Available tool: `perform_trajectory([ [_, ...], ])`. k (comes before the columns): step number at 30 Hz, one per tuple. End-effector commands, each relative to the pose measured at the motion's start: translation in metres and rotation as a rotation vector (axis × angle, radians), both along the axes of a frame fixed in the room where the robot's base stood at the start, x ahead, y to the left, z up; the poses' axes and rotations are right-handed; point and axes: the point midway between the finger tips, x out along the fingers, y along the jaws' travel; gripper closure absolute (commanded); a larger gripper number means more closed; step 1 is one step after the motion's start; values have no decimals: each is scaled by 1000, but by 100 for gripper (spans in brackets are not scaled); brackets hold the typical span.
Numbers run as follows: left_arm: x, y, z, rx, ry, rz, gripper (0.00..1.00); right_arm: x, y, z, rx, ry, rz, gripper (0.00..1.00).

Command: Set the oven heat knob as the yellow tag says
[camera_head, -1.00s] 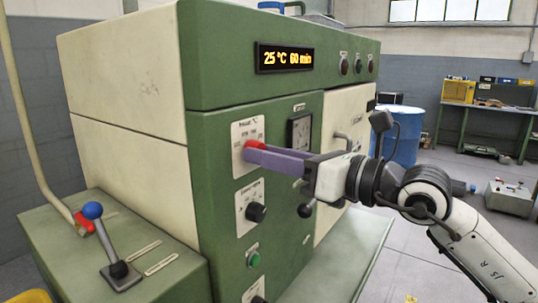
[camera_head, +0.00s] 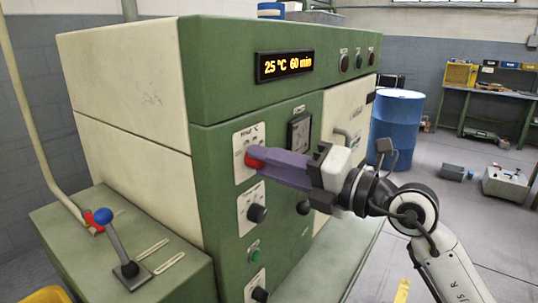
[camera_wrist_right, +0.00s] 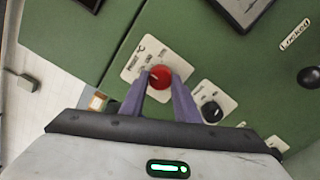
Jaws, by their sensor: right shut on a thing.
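The red heat knob (camera_head: 253,158) sits on the upper white dial plate (camera_head: 246,139) on the green oven front. The wrist view shows the knob (camera_wrist_right: 160,77) between the two purple fingers. My right gripper (camera_head: 262,160) is shut on it, reaching in from the right. The dial marks are too small to read, and the fingers hide part of the plate. The oven display (camera_head: 285,65) reads 25 °C 60 min. I cannot make out a yellow tag with writing in either view. My left gripper is not in view.
A black knob (camera_head: 257,213) on a second plate is just below, with a green button (camera_head: 254,255) under it. A blue-topped lever (camera_head: 104,217) stands at left. A blue barrel (camera_head: 397,128) is behind my right arm.

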Motion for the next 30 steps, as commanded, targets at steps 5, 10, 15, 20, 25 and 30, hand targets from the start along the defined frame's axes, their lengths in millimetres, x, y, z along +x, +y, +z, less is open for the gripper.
perform_trajectory([
  [5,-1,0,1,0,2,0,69,0,0,-1,77,106,0,94],
  [10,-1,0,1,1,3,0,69,0,0,0,128,178,0,94],
  [15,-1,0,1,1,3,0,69,0,0,0,160,222,-1,94],
  [20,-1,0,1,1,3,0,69,0,0,0,174,241,-1,94],
  [25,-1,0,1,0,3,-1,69,0,0,-1,177,246,0,94],
  [30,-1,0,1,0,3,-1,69,0,0,-1,176,246,0,94],
])
